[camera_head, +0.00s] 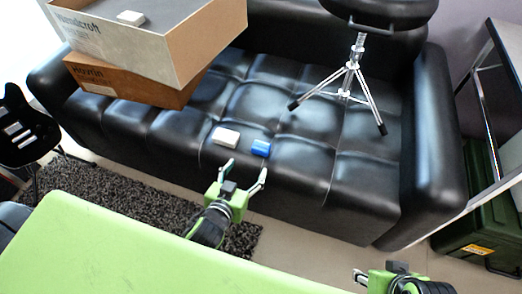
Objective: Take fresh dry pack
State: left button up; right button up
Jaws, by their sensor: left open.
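A small white pack (226,136) and a small blue pack (261,148) lie close together on the seat of the black leather sofa (300,160). Their labels are too small to read, so I cannot tell which is the fresh dry one. My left gripper (246,168) is open and empty, its fingers pointing toward the two packs from the front of the sofa. It appears apart from both packs. My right gripper (361,276) is at the bottom right edge, partly cut off, away from the packs; its opening is unclear.
Two stacked cardboard boxes (180,50) sit on the sofa's left, with another small white item (131,17) on top. A chrome tripod stool (352,75) stands on the seat at right. A dark rug (120,175) lies in front; a green crate (480,235) is at right.

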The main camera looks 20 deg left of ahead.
aim_at(259, 150)
pick_arm(q)
jog(key=b+x, duration=0.2)
jog(key=x, duration=0.5)
jog(key=shift+w+d+f, duration=0.1)
jog(key=shift+w+f, duration=0.05)
jog(key=shift+w, duration=0.25)
jog(key=shift+w+f, duration=0.1)
jog(key=shift+w, duration=0.3)
jog(key=b+x, duration=0.2)
jog(key=x, duration=0.2)
jog(key=shift+w+d, duration=0.1)
jog(key=shift+w, duration=0.2)
jog(key=shift+w+f, duration=0.1)
jog(key=c, duration=1.2)
pick_arm(e)
jog(key=w+a+r+t+y, duration=0.1)
jog(key=w+a+r+t, duration=0.1)
jog(key=w+r+t, duration=0.3)
jog(key=w+a+r+t+y, duration=0.1)
jog(key=w+a+r+t, duration=0.2)
jog(key=w, duration=0.8)
notch_tip(259, 150, up, 2)
jog(key=shift+w+a+r+n+t+y, duration=0.25)
jog(key=shift+a+n+t+y, duration=0.1)
jog(key=shift+t, duration=0.55)
